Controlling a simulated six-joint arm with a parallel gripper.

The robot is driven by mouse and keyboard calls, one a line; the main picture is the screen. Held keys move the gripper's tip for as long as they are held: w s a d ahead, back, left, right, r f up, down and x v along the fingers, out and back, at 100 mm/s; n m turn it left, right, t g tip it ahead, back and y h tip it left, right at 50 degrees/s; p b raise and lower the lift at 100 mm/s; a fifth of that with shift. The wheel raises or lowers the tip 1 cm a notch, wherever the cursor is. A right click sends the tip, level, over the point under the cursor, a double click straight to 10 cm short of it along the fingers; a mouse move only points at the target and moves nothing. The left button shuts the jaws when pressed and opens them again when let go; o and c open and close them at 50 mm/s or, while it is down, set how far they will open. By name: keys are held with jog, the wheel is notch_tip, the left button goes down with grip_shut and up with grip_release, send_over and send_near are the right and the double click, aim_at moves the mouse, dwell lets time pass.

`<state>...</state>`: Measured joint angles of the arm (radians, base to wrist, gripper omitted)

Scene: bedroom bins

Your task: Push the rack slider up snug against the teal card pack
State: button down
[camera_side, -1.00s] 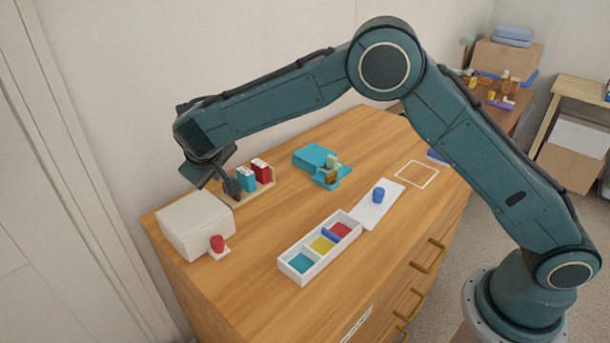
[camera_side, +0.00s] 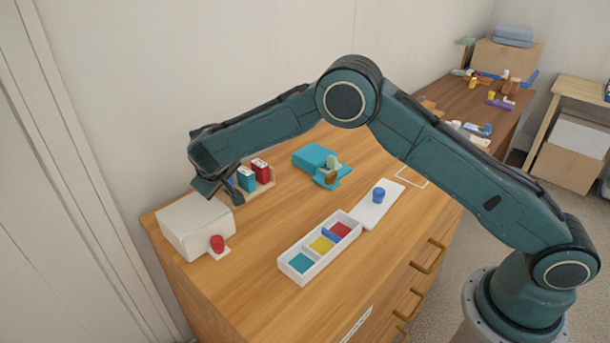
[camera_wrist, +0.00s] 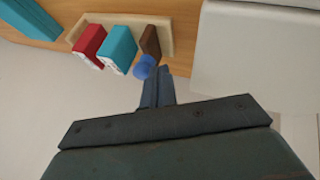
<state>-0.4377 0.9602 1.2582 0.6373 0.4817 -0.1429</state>
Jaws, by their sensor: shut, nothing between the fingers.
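A pale wooden rack (camera_wrist: 92,18) holds a red card pack (camera_wrist: 88,43) and a teal card pack (camera_wrist: 119,47). The brown slider (camera_wrist: 151,40) with a blue knob (camera_wrist: 145,67) stands right beside the teal pack in the wrist view; I cannot tell if they touch. The side view shows the teal pack (camera_side: 246,180), the red pack (camera_side: 261,171) and a bit of the blue knob (camera_side: 232,181); my gripper hides the rest of the slider. My gripper (camera_wrist: 157,70) is shut and empty, its tips beside the knob on the side away from the teal pack.
A white box (camera_side: 190,222) stands close to the rack's left end, with a red knob (camera_side: 217,243) at its front. A teal holder (camera_side: 314,157) stands right of the rack. A white tray (camera_side: 297,277) with coloured compartments lies nearer. Bare wood lies between.

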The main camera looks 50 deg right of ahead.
jog(key=shift+d, duration=0.1)
jog(key=d, duration=0.4)
jog(key=shift+d, duration=0.25)
dwell(0.3)
jog(key=v, duration=1)
